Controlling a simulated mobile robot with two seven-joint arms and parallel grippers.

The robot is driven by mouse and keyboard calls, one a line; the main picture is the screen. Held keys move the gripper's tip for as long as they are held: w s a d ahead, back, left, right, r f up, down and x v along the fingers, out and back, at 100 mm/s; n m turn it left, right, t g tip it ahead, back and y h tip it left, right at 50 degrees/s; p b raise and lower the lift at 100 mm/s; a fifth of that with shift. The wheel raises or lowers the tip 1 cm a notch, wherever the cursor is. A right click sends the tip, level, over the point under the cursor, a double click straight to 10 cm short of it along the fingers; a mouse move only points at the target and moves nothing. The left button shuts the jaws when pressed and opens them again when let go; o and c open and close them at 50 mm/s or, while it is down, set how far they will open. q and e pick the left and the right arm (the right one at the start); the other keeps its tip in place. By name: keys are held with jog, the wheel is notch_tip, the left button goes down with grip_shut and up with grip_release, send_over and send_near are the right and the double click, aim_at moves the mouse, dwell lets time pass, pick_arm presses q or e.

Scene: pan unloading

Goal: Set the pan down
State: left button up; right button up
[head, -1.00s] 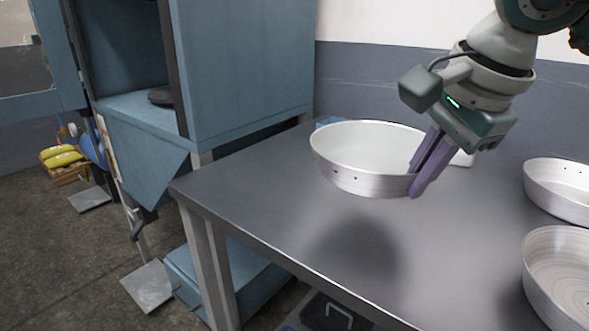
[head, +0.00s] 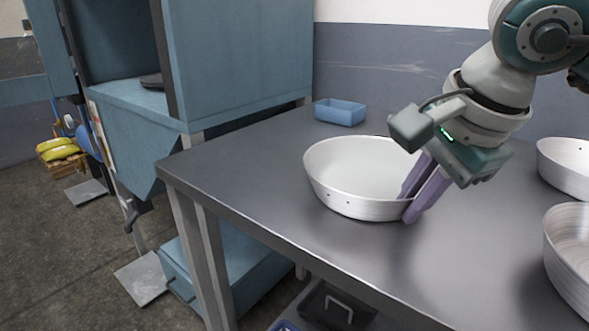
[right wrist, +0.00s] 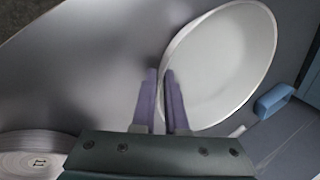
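A round white-metal pan (head: 356,207) is at the middle of the grey table (head: 250,190) in the head view, very low over the top or resting on it; I cannot tell which. It looks about level. My right gripper (head: 411,208) is shut on its right rim, one purple finger inside the wall and one outside. In the right wrist view the pan (right wrist: 225,75) fills the upper right, and my right gripper (right wrist: 161,75) has its fingertips on either side of the rim. My left gripper is not in view.
A blue tray (head: 340,112) stands on the table behind the pan. Two more pans, one farther back (head: 566,170) and one nearer (head: 572,262), stand at the right. A blue cabinet (head: 240,60) stands at the left. The table's front-left area is clear.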

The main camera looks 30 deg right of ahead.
jog(key=o, duration=0.3)
jog(key=shift+r, duration=0.25)
jog(key=p+v, duration=0.1)
jog(key=v, duration=1)
jog(key=shift+s+a+r+p, duration=0.1)
jog(key=shift+r+p, duration=0.2)
jog(key=shift+r, duration=0.05)
